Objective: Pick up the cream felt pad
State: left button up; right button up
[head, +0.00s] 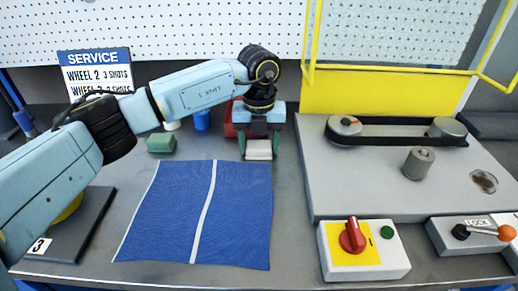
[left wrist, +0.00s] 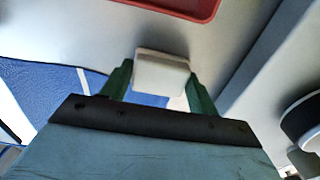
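The cream felt pad (head: 259,149) is a small pale block near the back edge of the blue mat, below my left gripper (head: 259,147). In the left wrist view the pad (left wrist: 162,72) sits between the two green fingers of my left gripper (left wrist: 160,82). One finger is at each side, very close to the pad's edges. I cannot tell whether both fingers press on it or a thin gap remains, nor whether the pad touches the table. My right gripper is not in view.
A blue mat (head: 240,215) with white stripes lies in front. A red tray (head: 232,118) and a green block (head: 161,143) are near the back. A grey plate (head: 345,190) with a belt and pulleys and a red-knob switch box (head: 341,262) stand at right.

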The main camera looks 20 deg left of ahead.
aim_at(259, 144)
pick_arm(q)
jog(key=shift+c, duration=1.4)
jog(key=shift+r, duration=0.1)
